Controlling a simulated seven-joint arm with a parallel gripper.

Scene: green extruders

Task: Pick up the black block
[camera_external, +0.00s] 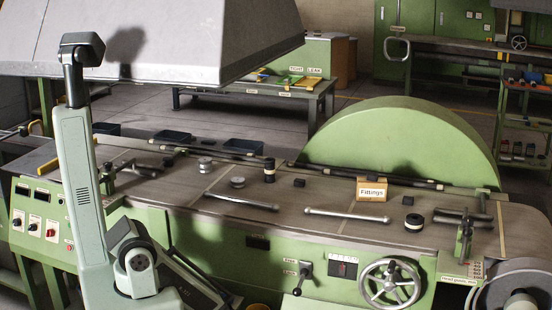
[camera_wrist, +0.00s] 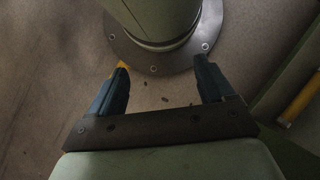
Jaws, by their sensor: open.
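A small black block (camera_external: 299,182) sits on the top of the green machine bench, left of the orange "Fittings" box. Another small dark piece (camera_external: 168,161) lies farther left on the same bench, and I cannot tell its exact shape. My gripper (camera_wrist: 161,62) shows in the wrist view with its two blue fingers wide apart and nothing between them. It points down at a floor and a round bolted green column foot, away from the block. In the external view my arm stands at the left and I cannot make out the gripper. No black block shows in the wrist view.
A large green wheel cover (camera_external: 400,135) rises behind. A grey hood (camera_external: 170,40) hangs at upper left.

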